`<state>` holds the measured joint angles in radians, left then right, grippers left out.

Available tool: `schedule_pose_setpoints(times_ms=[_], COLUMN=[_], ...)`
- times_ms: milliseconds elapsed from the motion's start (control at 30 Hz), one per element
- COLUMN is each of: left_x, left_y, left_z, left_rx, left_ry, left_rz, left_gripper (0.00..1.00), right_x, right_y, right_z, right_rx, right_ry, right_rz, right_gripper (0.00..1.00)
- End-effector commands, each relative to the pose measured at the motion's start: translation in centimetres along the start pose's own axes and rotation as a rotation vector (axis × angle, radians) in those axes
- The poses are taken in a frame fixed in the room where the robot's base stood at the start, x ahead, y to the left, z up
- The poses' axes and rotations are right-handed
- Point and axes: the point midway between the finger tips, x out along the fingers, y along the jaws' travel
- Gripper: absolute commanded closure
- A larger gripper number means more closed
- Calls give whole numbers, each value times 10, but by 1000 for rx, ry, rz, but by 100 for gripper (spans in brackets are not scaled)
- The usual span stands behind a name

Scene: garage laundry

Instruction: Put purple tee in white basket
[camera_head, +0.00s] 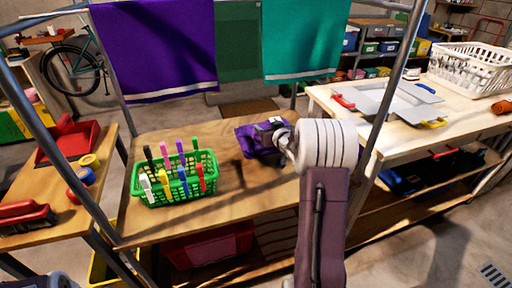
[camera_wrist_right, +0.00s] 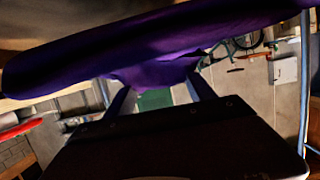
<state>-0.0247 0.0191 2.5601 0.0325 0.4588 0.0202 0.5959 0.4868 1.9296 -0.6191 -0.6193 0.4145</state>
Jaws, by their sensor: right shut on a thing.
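The purple tee (camera_head: 248,138) is a small folded bundle over the middle of the wooden bench, right of the green basket. My right gripper (camera_head: 276,136) is shut on it. In the right wrist view the purple cloth (camera_wrist_right: 155,72) spans the picture in front of my right fingers (camera_wrist_right: 160,98). I cannot tell whether the tee still touches the bench. The white basket (camera_head: 462,72) stands on the pale bench at the far right, well apart from the tee. Part of the tee is hidden behind my gripper. My left gripper is not in view.
A green basket of coloured pegs (camera_head: 178,190) stands on the wooden bench (camera_head: 150,228). A purple cloth (camera_head: 155,45) and a teal cloth (camera_head: 305,38) hang behind. A rack post (camera_head: 392,95) and a grey board (camera_head: 392,98) lie between tee and white basket.

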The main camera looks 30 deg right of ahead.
Motion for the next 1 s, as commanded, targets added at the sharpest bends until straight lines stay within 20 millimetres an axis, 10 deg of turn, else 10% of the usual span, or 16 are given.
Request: schedule_pose_setpoints(times_ms=[933,967,1000], left_x=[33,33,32], left_y=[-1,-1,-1], left_z=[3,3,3], left_rx=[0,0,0], left_ry=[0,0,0], left_rz=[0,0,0], left_gripper=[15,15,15], right_x=[40,40,39], right_y=[-19,-19,-19], right_z=[52,52,51], right_rx=[0,0,0], right_ry=[1,0,0], right_rz=[1,1,1], right_gripper=[84,31,20])
